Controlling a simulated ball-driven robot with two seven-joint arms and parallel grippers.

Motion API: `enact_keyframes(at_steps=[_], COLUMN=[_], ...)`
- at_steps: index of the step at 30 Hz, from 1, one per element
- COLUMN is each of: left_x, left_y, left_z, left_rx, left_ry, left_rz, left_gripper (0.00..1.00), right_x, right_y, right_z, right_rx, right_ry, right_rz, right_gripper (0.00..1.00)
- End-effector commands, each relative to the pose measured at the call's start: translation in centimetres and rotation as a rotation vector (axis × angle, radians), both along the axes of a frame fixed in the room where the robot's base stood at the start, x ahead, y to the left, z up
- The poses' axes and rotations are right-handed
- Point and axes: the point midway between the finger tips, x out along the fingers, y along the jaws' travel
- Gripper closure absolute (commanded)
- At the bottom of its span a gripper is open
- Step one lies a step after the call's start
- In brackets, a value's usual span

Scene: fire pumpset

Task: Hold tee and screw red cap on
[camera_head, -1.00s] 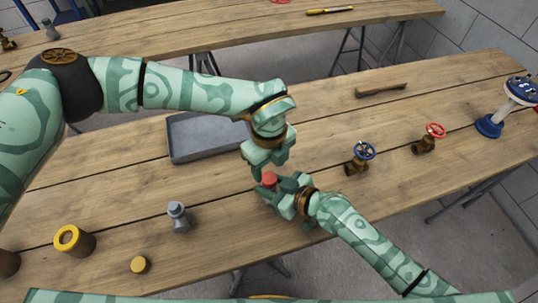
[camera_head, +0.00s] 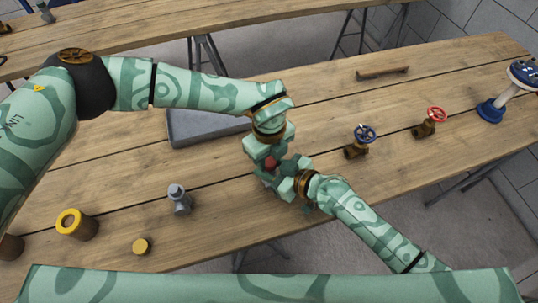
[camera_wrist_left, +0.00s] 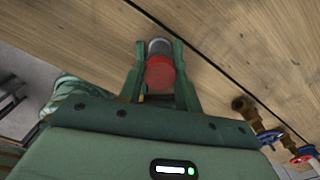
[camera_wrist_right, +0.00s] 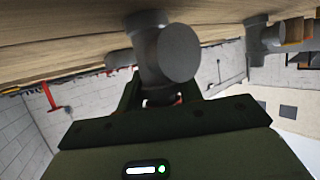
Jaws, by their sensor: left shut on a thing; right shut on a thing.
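A red cap (camera_head: 270,162) shows between my two grippers in the head view. In the left wrist view the red cap (camera_wrist_left: 160,73) lies between the fingers of my left gripper (camera_wrist_left: 160,62), which is shut on it. A grey pipe end shows just past the cap, in line with it. My right gripper (camera_wrist_right: 160,92) is shut on the dark grey tee (camera_wrist_right: 165,50), seen in the right wrist view. The tee is mostly hidden by the grippers in the head view. Whether the cap is seated on the tee's thread cannot be told. My left gripper (camera_head: 266,155) comes from above, my right gripper (camera_head: 287,178) from the right.
A grey tray (camera_head: 205,128) lies behind the grippers. A grey fitting (camera_head: 179,200), a yellow-rimmed cylinder (camera_head: 75,222) and a yellow cap (camera_head: 141,246) stand at left. A blue-wheel valve (camera_head: 358,142) and a red-wheel valve (camera_head: 429,122) stand at right.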

Motion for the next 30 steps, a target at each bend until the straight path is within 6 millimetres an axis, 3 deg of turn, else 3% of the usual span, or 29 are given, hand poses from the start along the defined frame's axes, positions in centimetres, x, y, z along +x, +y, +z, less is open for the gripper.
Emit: enact_keyframes(at_steps=[5,12,18,23,30], left_x=[-0.01,0.08,0.09,0.12,0.14], left_y=[0.06,0.05,0.05,0.02,0.03], left_z=[-0.04,-0.07,-0.12,-0.13,-0.14], left_rx=[0.003,0.003,0.002,0.001,0.001], left_ry=[0.002,0.002,0.004,0.003,0.004], left_rz=[-0.361,-1.176,-1.752,-1.969,-2.000], left_gripper=[0.93,0.93,0.93,0.93,0.93], right_x=[0.06,0.08,0.08,0.08,0.08], right_y=[-0.11,-0.13,-0.14,-0.15,-0.15], right_z=[-0.05,-0.05,-0.05,-0.05,-0.05], right_rx=[0.000,0.000,-0.001,-0.001,-0.001], right_ry=[0.001,0.001,0.000,0.000,0.000], right_rz=[-0.003,-0.004,-0.003,-0.003,-0.003], right_gripper=[1.00,1.00,1.00,1.00,1.00])
